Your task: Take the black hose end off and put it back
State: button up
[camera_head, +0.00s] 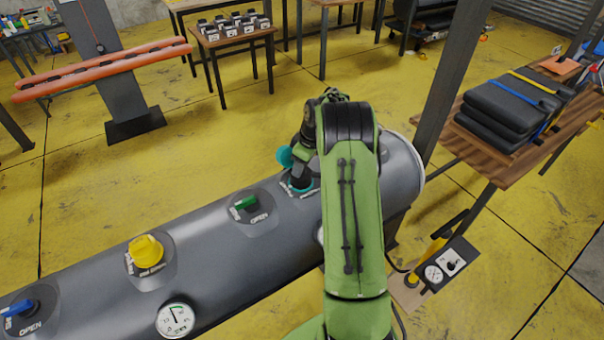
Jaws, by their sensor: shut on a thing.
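A grey inflatable tube (225,240) runs across the view with several fittings along its top. My gripper (301,176) points down at the fitting near the tube's right end and is shut. The black hose end is mostly hidden between the jaws; only a small dark part shows there, just above a teal ring (302,187) on the tube. I cannot tell whether it is seated or slightly raised. A round teal piece (285,157) shows at the gripper's left side. My green arm hides the area to the right.
A green handle (243,203), yellow knob (146,251), blue handle (20,308) and pressure gauge (175,319) sit along the tube. A dark post (455,85) and a wooden table (480,152) with folded black boats stand at right.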

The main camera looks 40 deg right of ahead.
jog(key=shift+s, duration=0.1)
jog(key=shift+r+p, duration=0.3)
jog(key=shift+r, duration=0.3)
dwell(0.3)
jog(key=p+v, duration=0.2)
jog(key=v, duration=0.1)
jog(key=w+p+v, duration=0.1)
jog(key=v, duration=0.1)
jog(key=shift+w+a, duration=0.15)
jog(key=shift+a, duration=0.1)
jog(key=shift+f, duration=0.15)
